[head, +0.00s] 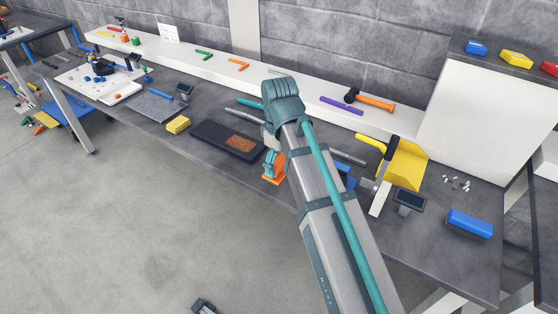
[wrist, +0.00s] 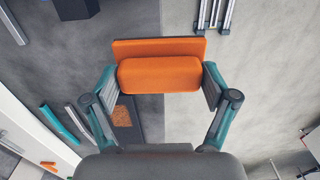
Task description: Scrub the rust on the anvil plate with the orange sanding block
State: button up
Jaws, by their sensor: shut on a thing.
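The orange sanding block (wrist: 160,74) has a raised grip on a wider base, and it also shows in the head view (head: 273,181). My gripper (head: 272,160) is shut on its raised grip, one finger on each side in the wrist view (wrist: 159,86). The block appears held near the bench's front edge, to the right of the anvil plate; its height is hard to judge. The dark anvil plate (head: 212,135) lies on the bench with an orange-brown rust patch (head: 240,143) toward its right end. In the wrist view, the rust (wrist: 125,109) shows below-left of the block, and the plate is partly hidden.
A yellow block (head: 178,124) sits left of the plate. A yellow bin (head: 405,165), a small screen (head: 409,200) and a blue block (head: 470,224) stand to the right. A hammer (head: 375,102) and purple piece (head: 342,105) lie on the white shelf behind. Floor is open in front.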

jog(key=o, duration=0.5)
jog(key=shift+c, duration=1.2)
jog(key=shift+s+a+r+p, duration=0.1)
jog(key=shift+a+r+p, duration=0.15)
jog(key=shift+p, duration=0.3)
jog(key=shift+w+a+f+p, duration=0.9)
jog(key=shift+w+a+p, duration=0.45)
jog(key=shift+w+a, duration=2.55)
jog(key=shift+w+a+f+p, duration=1.15)
jog(key=shift+w+a, duration=1.35)
jog(key=shift+w, duration=2.65)
jog(key=shift+w+a+f+p, duration=0.7)
jog(key=shift+w+a+p, duration=0.8)
jog(key=shift+w+a, duration=2.4)
jog(key=shift+w+d, duration=0.65)
jog(key=shift+d, duration=0.05)
